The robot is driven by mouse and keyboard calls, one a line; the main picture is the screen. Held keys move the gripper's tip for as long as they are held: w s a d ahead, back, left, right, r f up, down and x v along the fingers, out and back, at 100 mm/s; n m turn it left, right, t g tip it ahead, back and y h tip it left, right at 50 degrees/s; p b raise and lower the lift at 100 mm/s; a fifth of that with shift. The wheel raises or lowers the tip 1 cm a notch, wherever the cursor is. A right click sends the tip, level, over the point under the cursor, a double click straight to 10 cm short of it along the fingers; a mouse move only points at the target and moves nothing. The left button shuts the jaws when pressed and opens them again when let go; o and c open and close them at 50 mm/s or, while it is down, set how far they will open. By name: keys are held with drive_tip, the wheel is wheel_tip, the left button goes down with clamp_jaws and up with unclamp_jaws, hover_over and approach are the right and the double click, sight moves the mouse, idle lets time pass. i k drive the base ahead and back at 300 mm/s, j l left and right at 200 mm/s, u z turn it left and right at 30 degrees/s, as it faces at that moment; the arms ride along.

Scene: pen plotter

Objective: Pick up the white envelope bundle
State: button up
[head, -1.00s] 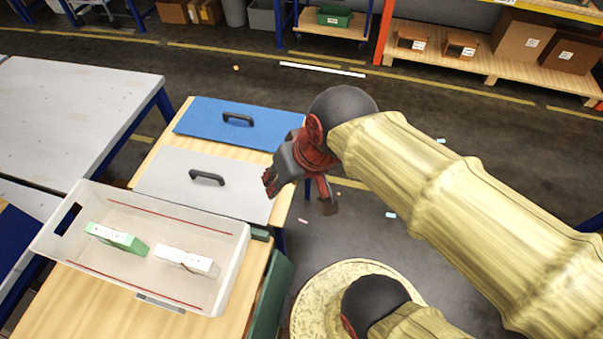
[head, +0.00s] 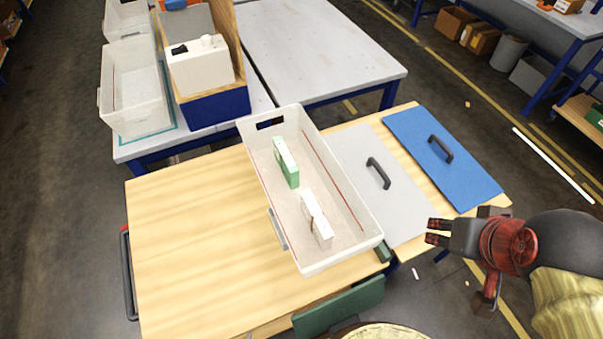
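The white envelope bundle (head: 315,218) lies in the near half of a white open tote (head: 346,243) on a wooden-topped table. A dark band shows around the bundle. A green-and-white bundle (head: 287,163) sits farther back in the same tote, apart from it. My gripper (head: 432,231) is at the right, outside the tote and past its right wall, over the edge of the table. Its fingers point left toward the tote. The fingertips look parted with nothing between them.
A grey panel with a handle (head: 352,150) and a blue panel with a handle (head: 471,184) lie right of the tote. The wooden tabletop (head: 200,235) is bare on the left. Behind stand a grey table (head: 310,45), another white tote (head: 135,85) and a white boxy device (head: 200,66).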

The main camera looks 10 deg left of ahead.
sight(322, 231)
drive_tip(key=u, duration=1.1)
